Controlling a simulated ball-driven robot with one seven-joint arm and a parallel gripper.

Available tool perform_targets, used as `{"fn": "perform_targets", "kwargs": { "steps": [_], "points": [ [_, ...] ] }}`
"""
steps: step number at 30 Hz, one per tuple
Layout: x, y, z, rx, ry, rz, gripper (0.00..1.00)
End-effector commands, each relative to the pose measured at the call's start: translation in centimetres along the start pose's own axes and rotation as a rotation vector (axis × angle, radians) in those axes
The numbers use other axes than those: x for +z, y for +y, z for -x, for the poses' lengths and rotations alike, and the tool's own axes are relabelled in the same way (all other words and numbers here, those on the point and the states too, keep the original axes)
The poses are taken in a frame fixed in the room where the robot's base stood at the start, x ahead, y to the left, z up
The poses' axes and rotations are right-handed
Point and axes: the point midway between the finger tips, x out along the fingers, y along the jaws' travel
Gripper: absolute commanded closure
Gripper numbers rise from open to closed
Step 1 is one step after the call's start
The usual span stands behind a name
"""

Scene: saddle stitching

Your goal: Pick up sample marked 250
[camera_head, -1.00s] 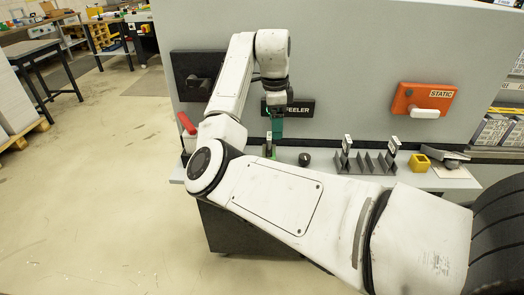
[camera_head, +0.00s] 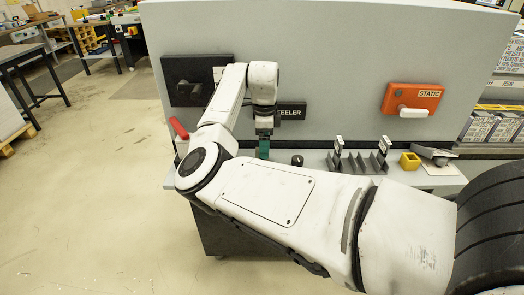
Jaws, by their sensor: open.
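My gripper (camera_head: 264,152) points down at the shelf, with its green fingers low near the shelf top, left of the small dark knob. The jaws are open, though the gap between them is too small to see. Any sample at the fingers is hidden behind them. Two upright samples with pale labels, a left one (camera_head: 338,147) and a right one (camera_head: 383,146), stand in the grey slotted rack (camera_head: 358,164), to the right of my gripper. The numbers on the labels are too small to read, so I cannot tell which is 250.
The grey shelf (camera_head: 450,181) also bears a small dark knob (camera_head: 297,160), a yellow open block (camera_head: 410,161) and a grey device (camera_head: 435,155). A red lever (camera_head: 179,128) stands at left. The machine panel behind carries an orange STATIC box (camera_head: 412,99) and the FEELER sign (camera_head: 292,111).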

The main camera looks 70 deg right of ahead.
Motion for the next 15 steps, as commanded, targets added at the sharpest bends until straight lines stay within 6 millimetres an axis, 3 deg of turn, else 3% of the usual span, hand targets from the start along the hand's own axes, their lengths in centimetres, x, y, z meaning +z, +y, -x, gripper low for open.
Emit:
{"fn": "perform_targets", "kwargs": {
  "steps": [4, 11, 15],
  "points": [
    [0.1, 0.0, -1.4, 0.000, -0.001, 0.001, 0.17],
    [0.1, 0.1, -1.7, 0.000, -0.001, 0.001, 0.17],
    [0.1, 0.0, -1.6, 0.000, -0.001, 0.001, 0.28]
  ]
}}
